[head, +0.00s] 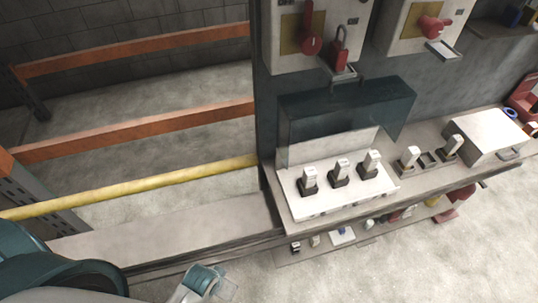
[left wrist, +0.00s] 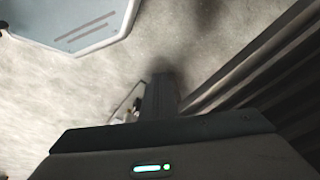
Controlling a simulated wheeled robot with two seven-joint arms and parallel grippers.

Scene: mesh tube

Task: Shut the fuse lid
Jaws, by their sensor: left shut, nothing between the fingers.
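The fuse box is a white base (head: 325,206) on the bench, with several upright fuses (head: 340,172) in dark holders on it. A dark teal, see-through lid (head: 350,104) stands raised behind the fuses, against the dark panel, and the fuses are uncovered. My left gripper (left wrist: 163,80) shows in the left wrist view as a dark, shut pair of fingers over the grey floor, holding nothing. In the head view part of my left arm (head: 205,280) is low, in front of the bench and away from the lid. My right gripper is out of view.
Right of the fuse box are two more fuse holders (head: 428,160) and a white box (head: 488,135). Red switches and a padlock (head: 340,55) hang above the lid. A lower shelf (head: 350,235) holds small parts. The bench left of the fuse box is bare.

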